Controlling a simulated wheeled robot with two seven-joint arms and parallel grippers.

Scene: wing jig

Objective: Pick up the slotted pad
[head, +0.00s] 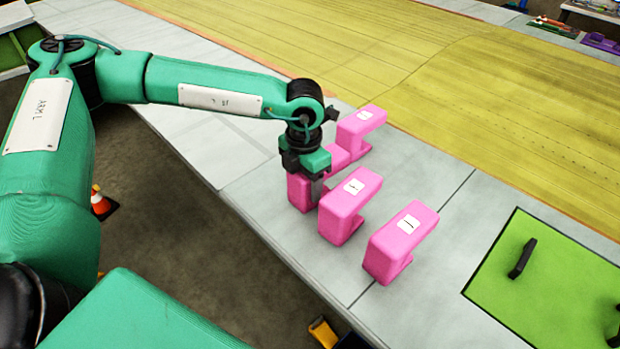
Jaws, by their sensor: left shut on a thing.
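Several pink slotted pads with white labels stand on the grey ledge. My left gripper (308,185) points down and is shut on one pink slotted pad (299,195), at the left of the group. The gripper hides much of this pad and its label. I cannot tell whether it rests on the ledge or is slightly raised. Another pad (371,122) stands behind it, one (345,214) stands close in front to the right, and one (389,250) stands farther right. My right gripper is out of view.
The grey ledge (440,190) runs along a large yellow panel (480,90). A green panel with dark handles (560,285) lies at the right. The dark floor lies below the ledge's front edge, with an orange cone (100,203) on it.

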